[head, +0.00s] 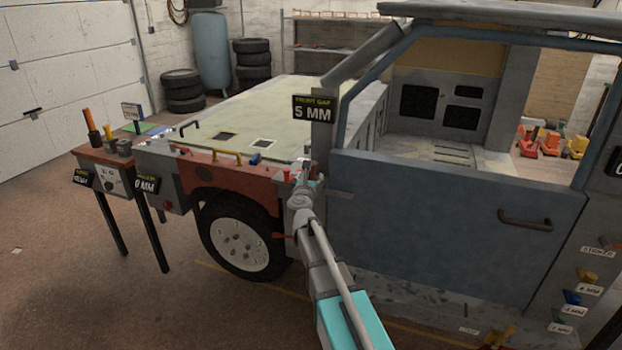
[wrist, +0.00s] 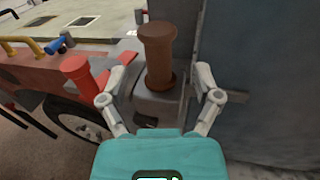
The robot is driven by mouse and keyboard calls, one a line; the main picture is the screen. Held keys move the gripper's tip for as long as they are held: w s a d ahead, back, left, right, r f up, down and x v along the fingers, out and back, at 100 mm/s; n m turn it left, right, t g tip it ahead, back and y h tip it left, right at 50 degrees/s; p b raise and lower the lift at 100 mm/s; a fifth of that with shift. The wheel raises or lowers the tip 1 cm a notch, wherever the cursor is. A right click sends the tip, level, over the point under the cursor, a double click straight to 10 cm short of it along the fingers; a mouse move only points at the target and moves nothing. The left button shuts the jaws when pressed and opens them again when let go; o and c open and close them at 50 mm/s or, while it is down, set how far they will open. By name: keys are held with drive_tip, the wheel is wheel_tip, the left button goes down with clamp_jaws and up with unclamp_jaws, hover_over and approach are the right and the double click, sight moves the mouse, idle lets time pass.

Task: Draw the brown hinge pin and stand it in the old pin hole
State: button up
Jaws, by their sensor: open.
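The brown hinge pin (wrist: 158,60) stands upright in a grey hinge block (wrist: 158,105) beside the blue door's edge in the wrist view. It has a wide cap and a collar low down. My gripper (wrist: 161,80) is open, with one finger on each side of the pin and visible space between; I cannot tell whether either finger touches it. In the head view my gripper (head: 302,188) is at the front edge of the door, and the pin there is small and mostly hidden. I cannot pick out the old pin hole in either view.
A red capped post (wrist: 77,72) stands just left of my left finger. The blue door (head: 440,205) fills the right side. The red fender (head: 225,180) carries yellow, blue and red fittings. A small bench (head: 105,155) with tools stands at the far left.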

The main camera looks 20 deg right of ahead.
drive_tip(key=shift+w, duration=0.1)
drive_tip(key=shift+x, duration=2.5)
drive_tip(key=shift+c, duration=0.2)
clamp_jaws()
